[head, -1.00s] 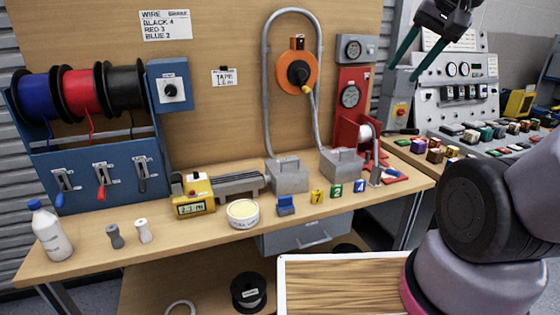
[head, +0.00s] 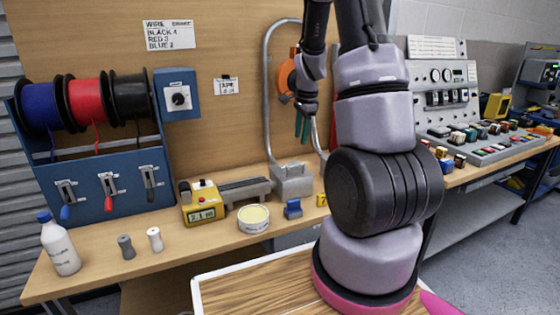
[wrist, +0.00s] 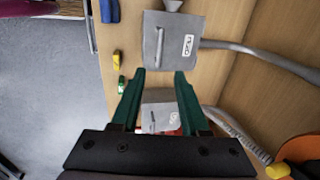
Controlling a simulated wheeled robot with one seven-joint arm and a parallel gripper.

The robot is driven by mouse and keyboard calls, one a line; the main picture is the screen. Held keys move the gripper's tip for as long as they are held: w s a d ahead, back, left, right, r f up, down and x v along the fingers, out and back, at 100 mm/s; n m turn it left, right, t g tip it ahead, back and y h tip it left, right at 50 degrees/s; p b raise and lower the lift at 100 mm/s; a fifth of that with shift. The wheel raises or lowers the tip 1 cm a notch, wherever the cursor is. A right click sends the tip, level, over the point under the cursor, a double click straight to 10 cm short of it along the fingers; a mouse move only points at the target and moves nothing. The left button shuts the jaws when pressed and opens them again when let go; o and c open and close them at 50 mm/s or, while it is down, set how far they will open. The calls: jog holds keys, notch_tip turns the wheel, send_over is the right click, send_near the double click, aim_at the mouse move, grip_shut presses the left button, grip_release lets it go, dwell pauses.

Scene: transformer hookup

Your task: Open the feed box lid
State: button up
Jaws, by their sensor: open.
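The feed box is a grey metal box (head: 292,181) on the bench, left of my arm in the head view. In the wrist view its top (wrist: 170,55) shows a bar-like handle and a small white label that seems to read FEED. Its lid looks shut. My gripper (wrist: 160,72) is open and empty, with green fingers pointing towards the box's near edge in the wrist view. In the head view my gripper (head: 302,140) hangs above and right of the box, apart from it. A second grey box (wrist: 160,117) shows between the fingers, partly hidden.
A grey conduit (head: 267,90) rises from the feed box. A blue block (head: 293,209) and a yellow block (wrist: 117,61) stand near the bench's front edge. A round tub (head: 253,219) and yellow meter (head: 201,205) are to the left. My arm hides the orange reel's right side.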

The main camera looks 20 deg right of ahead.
aim_at(291, 166)
jog(key=f, duration=0.3)
jog(key=w+f, duration=0.1)
jog(key=f, duration=0.3)
jog(key=w+f, duration=0.1)
jog(key=f, duration=0.2)
jog(key=shift+a+f, duration=0.1)
jog(key=shift+f, duration=0.2)
grip_shut()
dwell(1.0)
